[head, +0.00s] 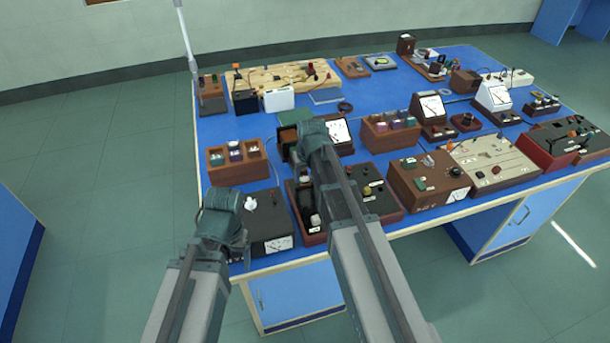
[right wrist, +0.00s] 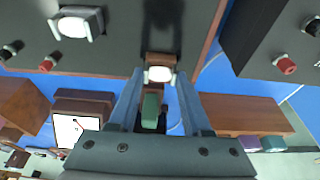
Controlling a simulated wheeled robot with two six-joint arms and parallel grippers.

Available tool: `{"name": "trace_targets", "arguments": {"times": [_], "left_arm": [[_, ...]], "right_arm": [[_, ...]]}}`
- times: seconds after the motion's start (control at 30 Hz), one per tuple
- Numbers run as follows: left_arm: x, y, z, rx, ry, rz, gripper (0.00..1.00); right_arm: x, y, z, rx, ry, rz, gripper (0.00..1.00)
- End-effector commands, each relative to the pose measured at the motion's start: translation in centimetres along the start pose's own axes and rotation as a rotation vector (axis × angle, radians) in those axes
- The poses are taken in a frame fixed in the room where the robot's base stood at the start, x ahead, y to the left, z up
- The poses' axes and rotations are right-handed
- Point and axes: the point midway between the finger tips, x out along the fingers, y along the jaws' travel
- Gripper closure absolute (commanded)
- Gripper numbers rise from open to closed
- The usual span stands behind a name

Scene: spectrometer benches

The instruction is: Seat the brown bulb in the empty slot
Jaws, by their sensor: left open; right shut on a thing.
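The brown bulb (right wrist: 158,60), with a white front, is between the fingertips of my right gripper (right wrist: 160,75), which is shut on it. In the right wrist view it lies near the edge of a dark panel (right wrist: 110,55); I cannot tell whether it touches the panel. A white bulb in a pale mount (right wrist: 78,22) stands on the same panel. In the head view my right arm hides the right fingertips and much of this instrument. No empty slot shows clearly. My left gripper (head: 222,212) is open and empty above the near left instrument.
A wooden rack (head: 238,175) with several coloured bulbs stands at the left of the blue table. Another rack (head: 390,142) stands further right. A meter (head: 341,131) and a dark box with terminals (head: 268,222) stand close by. Bare tabletop (head: 222,127) shows behind the left rack.

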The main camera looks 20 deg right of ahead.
Motion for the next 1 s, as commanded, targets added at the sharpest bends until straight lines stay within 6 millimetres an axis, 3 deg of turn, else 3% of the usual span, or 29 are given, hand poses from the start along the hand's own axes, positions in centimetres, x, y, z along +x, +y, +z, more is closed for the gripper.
{"name": "trace_targets", "arguments": {"times": [0.17, 0.2, 0.37, 0.77, 1.0], "left_arm": [[0.0, 0.0, 0.0, 0.000, 0.000, 0.000, 0.21], [0.0, 0.0, 0.0, 0.000, 0.000, 0.000, 0.21], [0.0, 0.0, 0.0, 0.000, 0.000, 0.000, 0.21], [-0.2, 0.0, 0.0, 0.000, 0.000, 0.000, 0.21], [-1.9, -0.2, 0.1, 0.000, 0.000, 0.000, 0.21]], "right_arm": [[0.0, 0.0, 0.0, 0.000, 0.000, 0.000, 1.00], [0.0, 0.0, 0.0, 0.000, 0.000, 0.000, 0.48], [0.0, 0.0, 0.0, 0.000, 0.000, 0.000, 0.19], [-0.2, 0.0, 0.0, 0.000, 0.000, 0.000, 0.16], [-2.0, 0.0, -0.1, 0.000, 0.000, 0.000, 0.16]]}}
